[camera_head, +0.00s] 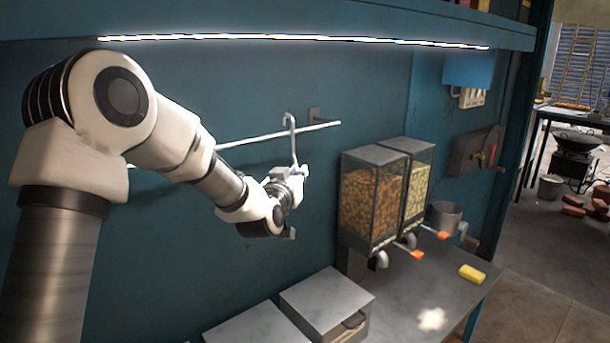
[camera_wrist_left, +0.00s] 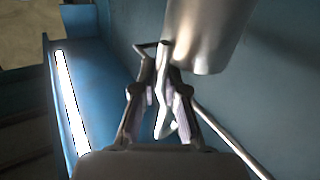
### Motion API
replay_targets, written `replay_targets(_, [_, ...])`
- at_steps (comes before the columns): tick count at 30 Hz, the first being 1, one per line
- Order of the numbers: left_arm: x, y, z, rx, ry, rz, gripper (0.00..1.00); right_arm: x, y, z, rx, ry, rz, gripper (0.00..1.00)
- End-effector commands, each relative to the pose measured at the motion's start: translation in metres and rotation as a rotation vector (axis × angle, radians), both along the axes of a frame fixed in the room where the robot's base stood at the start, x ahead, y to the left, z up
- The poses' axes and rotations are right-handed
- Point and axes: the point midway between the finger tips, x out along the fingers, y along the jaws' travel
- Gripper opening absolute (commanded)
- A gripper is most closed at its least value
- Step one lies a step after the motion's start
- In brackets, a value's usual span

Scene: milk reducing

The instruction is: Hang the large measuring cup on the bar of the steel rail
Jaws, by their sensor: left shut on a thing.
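My left gripper (camera_head: 297,172) is at the wall, just below the steel rail (camera_head: 240,142). In the left wrist view the gripper (camera_wrist_left: 160,88) is shut on the thin handle of the large measuring cup (camera_wrist_left: 207,35), a grey metal cup. Its hooked handle (camera_head: 293,148) rises above the gripper in the head view, and the hook overlaps the bar near its right end. I cannot tell whether it rests over the bar or stands in front. The cup's body is not clear in the head view. My right gripper is out of view.
Two dispensers (camera_head: 372,200) stand to the right of the gripper on the counter (camera_head: 400,310). Metal boxes (camera_head: 325,300) are below. A metal container (camera_head: 444,217) and a yellow sponge (camera_head: 472,273) are further right. A shelf with a light strip (camera_head: 300,38) runs overhead.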

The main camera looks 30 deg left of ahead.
Motion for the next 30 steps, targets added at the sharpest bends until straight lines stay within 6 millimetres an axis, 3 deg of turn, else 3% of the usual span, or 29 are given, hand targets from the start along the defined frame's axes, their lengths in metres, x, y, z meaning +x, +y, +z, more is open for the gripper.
replay_targets(14, [0.017,0.043,0.002,-0.001,-0.002,0.002,0.0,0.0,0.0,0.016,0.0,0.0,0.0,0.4])
replay_targets(21, [0.018,0.044,-0.027,0.0,-0.001,0.001,0.0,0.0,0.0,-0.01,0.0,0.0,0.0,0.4])
replay_targets(30, [0.018,0.043,-0.039,0.0,-0.001,0.001,0.0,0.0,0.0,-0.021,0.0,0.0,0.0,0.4])
